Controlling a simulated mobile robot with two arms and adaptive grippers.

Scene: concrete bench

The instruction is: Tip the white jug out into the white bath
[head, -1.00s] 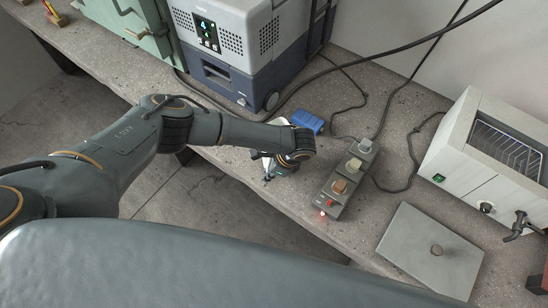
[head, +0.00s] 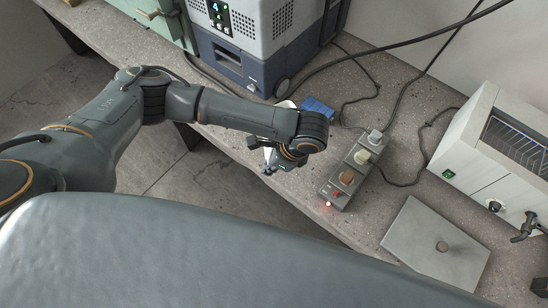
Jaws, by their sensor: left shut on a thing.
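The white bath (head: 460,143) is a box at the right of the head view, with an open top, a wire rack inside, a green switch and a tap at the front. My left gripper (head: 269,168) is at the bench's front edge, left of the power strip and well left of the bath. It is shut on the white jug, which is mostly hidden by my wrist. A small pale part, likely the jug (head: 285,104), shows just above my forearm. Its tilt and contents cannot be told. My right gripper is not in view.
A power strip (head: 352,172) with plugs and a red light lies between my left gripper and the bath. A grey lid (head: 415,240) with a knob lies before the bath. A blue object (head: 318,110), cables and a grey-blue machine (head: 235,70) are behind.

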